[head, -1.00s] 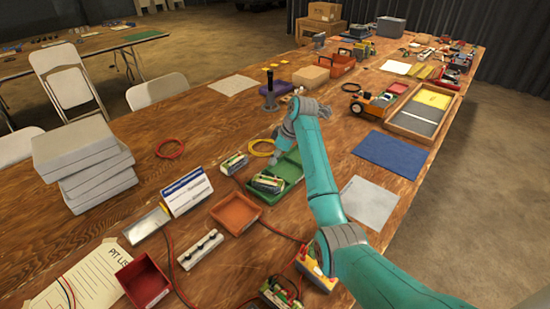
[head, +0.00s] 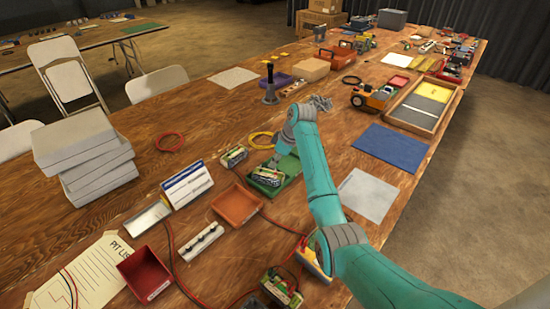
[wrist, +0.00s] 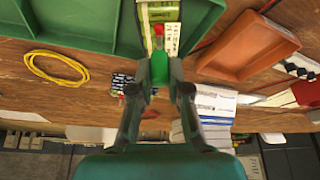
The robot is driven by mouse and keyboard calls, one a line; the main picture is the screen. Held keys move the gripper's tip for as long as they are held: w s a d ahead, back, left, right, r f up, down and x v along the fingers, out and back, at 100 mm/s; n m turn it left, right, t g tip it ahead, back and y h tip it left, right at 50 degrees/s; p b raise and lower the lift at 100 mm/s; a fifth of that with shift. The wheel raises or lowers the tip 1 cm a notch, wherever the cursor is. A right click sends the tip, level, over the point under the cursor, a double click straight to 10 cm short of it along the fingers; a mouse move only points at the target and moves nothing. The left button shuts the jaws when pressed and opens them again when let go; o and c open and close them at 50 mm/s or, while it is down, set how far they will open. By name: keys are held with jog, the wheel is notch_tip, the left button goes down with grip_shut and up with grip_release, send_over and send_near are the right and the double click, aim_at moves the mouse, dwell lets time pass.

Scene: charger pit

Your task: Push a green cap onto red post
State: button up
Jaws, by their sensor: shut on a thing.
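My gripper (wrist: 163,92) is shut on a small green cap (wrist: 159,69) in the wrist view. Just past the cap, a red post (wrist: 158,31) shows at the end of a green-and-white battery pack (wrist: 162,12). The cap looks close to the post and lined up with it, but I cannot tell whether they touch. In the head view the battery pack (head: 266,176) sits in a green tray (head: 290,166), and my gripper (head: 274,163) is low over it. The cap and post are too small or hidden to make out there.
An orange tray (head: 237,206) and a second battery pack (head: 233,156) stand close by. A yellow cable loop (head: 261,140) lies behind the green tray. A white card stand (head: 187,184) is at left. A blue mat (head: 391,147) and grey sheet (head: 367,195) lie flat at right.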

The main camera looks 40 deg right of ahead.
jog(key=shift+f, duration=1)
jog(key=shift+f, duration=0.25)
dwell(1.2)
jog(key=o, duration=0.8)
jog(key=shift+o, duration=0.9)
jog(key=shift+r, duration=3.75)
